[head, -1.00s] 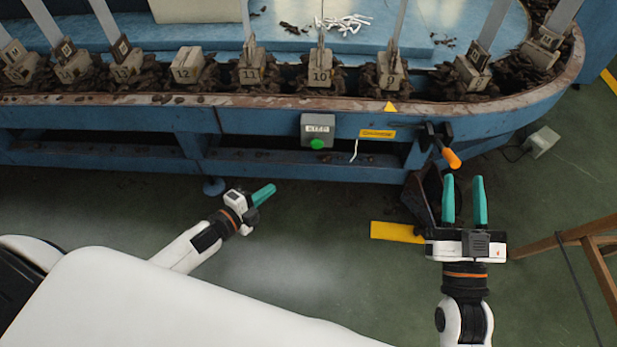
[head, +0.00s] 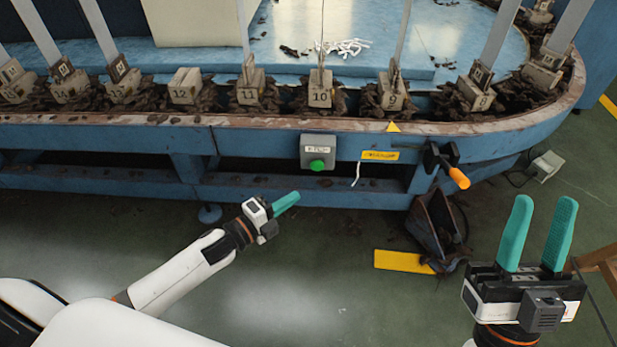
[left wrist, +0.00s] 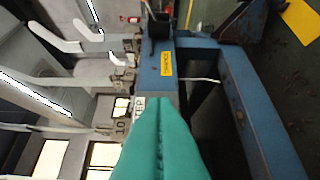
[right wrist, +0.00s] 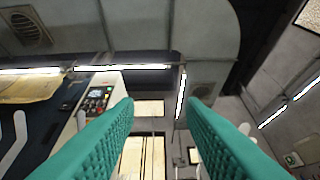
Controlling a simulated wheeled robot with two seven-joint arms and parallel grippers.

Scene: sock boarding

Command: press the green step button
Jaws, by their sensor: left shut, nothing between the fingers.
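The green step button (head: 317,165) sits on the lower part of a grey box with a white label (head: 318,149), fixed to the front of the blue machine frame. My left gripper (head: 286,203) is shut and empty, below and left of the button and apart from it. In the left wrist view its teal fingers (left wrist: 160,145) are together and hide the button; part of the label (left wrist: 139,108) shows above them. My right gripper (head: 536,234) is open and empty at the lower right, well away from the button. Its spread fingers (right wrist: 160,125) show in the right wrist view.
An orange-tipped handle (head: 458,177) sticks out right of the box, and a white strip (head: 356,174) hangs beside the box. Numbered blocks (head: 320,97) line the machine's top. A dark chute (head: 437,225) and yellow floor mark (head: 402,261) lie below. A wooden stand (head: 603,262) is at right.

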